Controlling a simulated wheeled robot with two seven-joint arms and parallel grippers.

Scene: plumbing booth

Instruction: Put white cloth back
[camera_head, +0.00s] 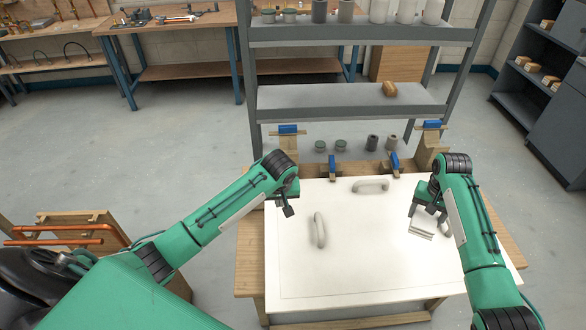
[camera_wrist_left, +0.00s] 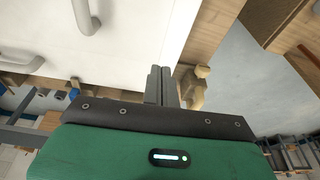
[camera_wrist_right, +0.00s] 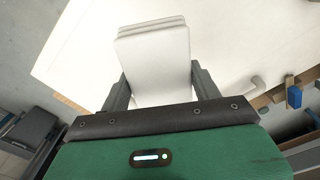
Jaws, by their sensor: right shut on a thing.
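The white cloth (camera_wrist_right: 155,60) is a folded, layered stack between the two fingers of my right gripper (camera_wrist_right: 161,88) in the right wrist view. In the head view the cloth (camera_head: 422,229) shows below my right gripper (camera_head: 426,212), over the right part of the white panel (camera_head: 350,265). I cannot tell whether the cloth touches the panel. My left gripper (camera_head: 287,209) is over the panel's left edge in the head view. In the left wrist view its fingers (camera_wrist_left: 160,86) are together, with nothing seen between them.
Two pale handles (camera_head: 319,230) (camera_head: 371,186) stand up from the panel. Blue-handled clamps (camera_head: 332,168) line its back edge on the wooden bench (camera_head: 251,258). A grey shelf (camera_head: 345,99) with jars stands behind. Copper pipes (camera_head: 66,234) lie at the left. The panel's middle is clear.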

